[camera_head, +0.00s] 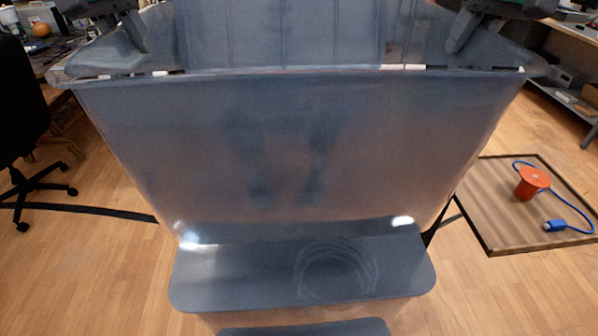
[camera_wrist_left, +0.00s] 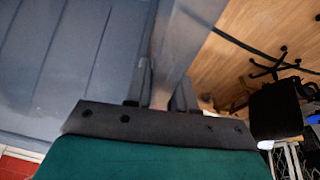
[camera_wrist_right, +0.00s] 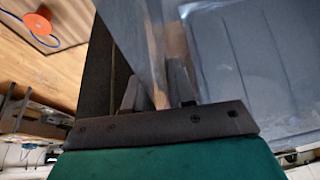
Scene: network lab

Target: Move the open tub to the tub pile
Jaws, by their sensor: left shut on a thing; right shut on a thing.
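The large translucent grey open tub (camera_head: 290,140) fills the middle of the head view, held up in front of me with its near rim toward me and its ribbed inside showing at the top. My left gripper (camera_head: 138,40) is shut on the tub's rim at the left side, and the left wrist view shows the tub wall (camera_wrist_left: 187,40) between its fingers. My right gripper (camera_head: 460,40) is shut on the rim at the right side; the tub (camera_wrist_right: 235,70) also shows in the right wrist view. The tub's far end is cut off.
A brown board (camera_head: 490,215) lies on the floor at the right, with a red spool (camera_head: 533,181) and a blue cable (camera_head: 572,208) on it. A black office chair (camera_head: 22,115) stands at the left. Benches line both sides. A dark strip (camera_head: 85,210) crosses the wooden floor.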

